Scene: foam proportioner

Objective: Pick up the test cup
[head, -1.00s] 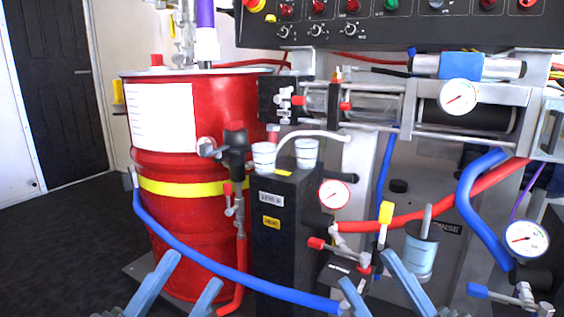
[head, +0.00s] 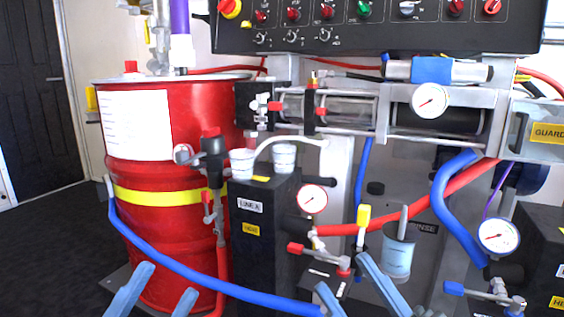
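My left gripper (head: 171,278) is open and empty, low in front of the red drum. My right gripper (head: 342,270) is open and empty, low and to the right of the black box. Both grippers are well below the cups and apart from them.
A red drum (head: 145,220) stands left of the box, with a dark valve (head: 212,155) close to the left cup. A blue hose (head: 190,275) crosses low in front. A container of bluish liquid (head: 398,257), gauges and red hoses are at right. A control panel (head: 375,25) hangs above.

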